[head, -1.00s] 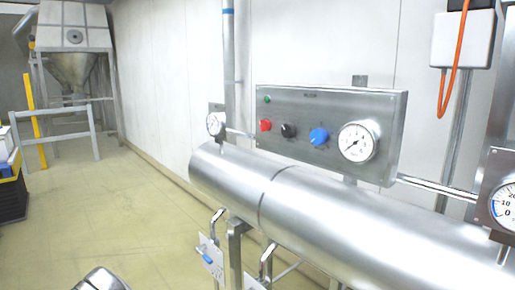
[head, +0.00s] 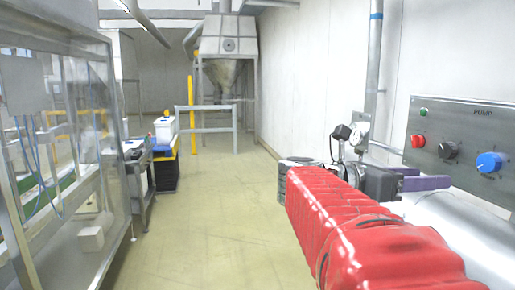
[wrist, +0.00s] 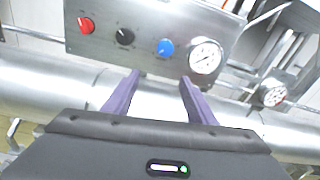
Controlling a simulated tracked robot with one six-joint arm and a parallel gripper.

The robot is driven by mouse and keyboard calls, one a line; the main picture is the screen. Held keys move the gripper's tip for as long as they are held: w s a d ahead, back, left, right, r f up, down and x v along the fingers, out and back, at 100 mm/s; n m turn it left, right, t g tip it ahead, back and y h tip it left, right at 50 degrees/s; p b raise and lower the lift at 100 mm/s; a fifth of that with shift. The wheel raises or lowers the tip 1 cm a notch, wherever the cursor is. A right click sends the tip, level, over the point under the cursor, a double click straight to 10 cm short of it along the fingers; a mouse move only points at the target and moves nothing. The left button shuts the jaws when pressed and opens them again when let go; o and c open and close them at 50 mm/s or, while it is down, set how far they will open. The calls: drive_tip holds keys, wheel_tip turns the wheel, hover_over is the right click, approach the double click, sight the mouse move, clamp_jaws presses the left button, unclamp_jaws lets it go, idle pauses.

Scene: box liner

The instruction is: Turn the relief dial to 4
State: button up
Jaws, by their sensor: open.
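A grey panel marked PUMP (head: 487,130) carries a red knob (head: 418,141), a black knob (head: 448,150) and a blue knob (head: 489,163). I cannot read which knob is the relief dial, nor any numbers around them. In the wrist view the red knob (wrist: 86,26), black knob (wrist: 125,37), blue knob (wrist: 165,48) and a round white gauge (wrist: 206,56) sit in a row. My gripper (wrist: 162,77) is open and empty, its purple fingers apart and below the blue knob in the picture. In the head view my gripper (head: 434,181) points right, towards the panel.
A wide metal cylinder (wrist: 50,88) runs below the panel. A second gauge (wrist: 272,92) stands right of it. A small gauge and a pipe (head: 373,60) stand near my wrist. A glazed machine frame (head: 90,130) is at left. The floor (head: 225,200) between is clear.

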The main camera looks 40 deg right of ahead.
sight(485, 165)
drive_tip(key=shift+s+d+r+g, duration=0.15)
drive_tip(key=shift+r+g, duration=0.05)
drive_tip(key=shift+r, duration=0.2)
drive_tip(key=shift+s+d+r+g, duration=0.1)
drive_tip(key=shift+d+r+g, duration=0.1)
drive_tip(key=shift+r, duration=0.2)
drive_tip(key=shift+d, duration=0.1)
drive_tip(key=shift+x, duration=6.75)
drive_tip(key=shift+r, duration=0.1)
drive_tip(key=shift+c, duration=0.2)
drive_tip(key=c, duration=1)
